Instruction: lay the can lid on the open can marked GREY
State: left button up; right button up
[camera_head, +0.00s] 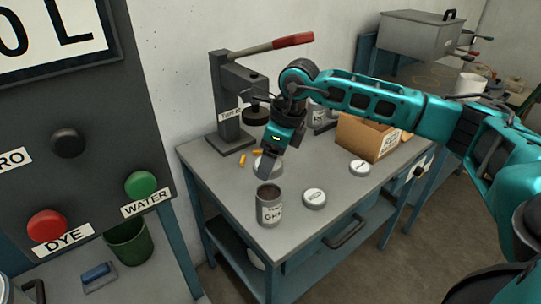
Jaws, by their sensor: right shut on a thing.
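The open can (269,212) stands upright near the front edge of the table, its top dark inside. Its label starts with "G"; the rest is hard to read. My right gripper (266,167) points down behind the can, shut on a round grey can lid (258,169). The gripper's fingers hide part of this lid. The held lid is behind the can's rim in the picture and apart from it; its height above the table is hard to judge. My left gripper is not in view.
Two more round labelled lids (314,198) lie right of the can, one farther back (360,167). A press (232,105) with a red handle stands behind. A cardboard box (367,138) is at the back right. Small orange pieces (242,160) lie left of the gripper.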

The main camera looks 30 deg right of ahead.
aim_at(272, 192)
jog(key=shift+f, duration=0.1)
dwell(0.4)
jog(key=shift+f+b, duration=2.75)
jog(key=shift+f, duration=0.5)
jog(key=o, duration=1.1)
jog(key=shift+r, duration=0.3)
jog(key=v, duration=1.2)
jog(key=shift+s+d+r, duration=0.15)
